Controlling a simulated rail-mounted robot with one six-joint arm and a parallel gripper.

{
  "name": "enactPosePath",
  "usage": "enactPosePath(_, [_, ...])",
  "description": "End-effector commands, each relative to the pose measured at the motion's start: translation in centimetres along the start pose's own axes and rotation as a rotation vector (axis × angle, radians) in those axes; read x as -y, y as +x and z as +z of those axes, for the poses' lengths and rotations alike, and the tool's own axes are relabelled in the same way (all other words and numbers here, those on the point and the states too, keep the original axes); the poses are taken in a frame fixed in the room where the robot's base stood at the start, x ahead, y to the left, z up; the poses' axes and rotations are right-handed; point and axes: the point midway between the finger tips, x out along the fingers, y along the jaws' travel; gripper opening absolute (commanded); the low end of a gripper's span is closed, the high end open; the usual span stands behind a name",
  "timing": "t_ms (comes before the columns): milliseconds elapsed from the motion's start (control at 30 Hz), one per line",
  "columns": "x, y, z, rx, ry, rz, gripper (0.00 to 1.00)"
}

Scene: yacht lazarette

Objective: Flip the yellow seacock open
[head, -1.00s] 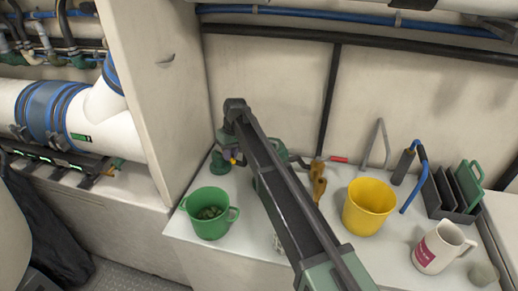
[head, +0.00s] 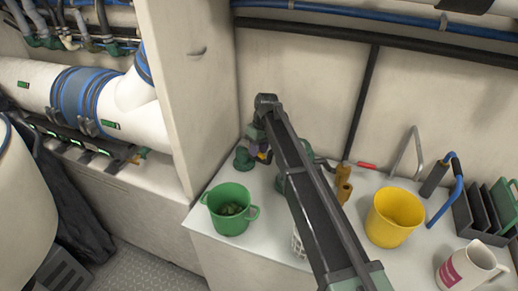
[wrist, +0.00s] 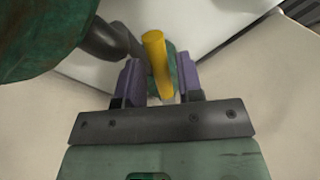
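In the wrist view the yellow seacock handle (wrist: 154,42) is a short round bar standing between the two purple fingers of my gripper (wrist: 159,75). The fingers are apart, with a visible gap on each side of the bar. A mottled green body (wrist: 40,35) with a dark grey stem (wrist: 105,40) fills the upper left; I cannot tell whether it is the seacock's body. In the head view my gripper (head: 262,150) is at the counter's back left corner, beside a green fitting (head: 243,158). My arm hides most of the seacock there.
A green two-handled pot (head: 230,212) stands at the counter's front left. A yellow mug (head: 394,220), brass-coloured fittings (head: 343,183), a red-tipped lever (head: 367,166), a blue-handled tool (head: 454,185), a dark rack (head: 475,215) and a white mug (head: 470,267) stand to the right. A cabinet wall (head: 195,90) borders the left.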

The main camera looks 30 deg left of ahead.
Motion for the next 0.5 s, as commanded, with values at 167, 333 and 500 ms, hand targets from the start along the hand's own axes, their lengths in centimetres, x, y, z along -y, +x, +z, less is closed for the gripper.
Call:
enactPosePath(167, [0.0,0.0,0.0,0.000,0.000,0.000,0.44])
enactPosePath(333, [0.0,-0.1,0.0,0.000,0.000,0.000,0.44])
enactPosePath(500, [0.1,-2.1,0.0,0.000,0.000,0.000,0.44])
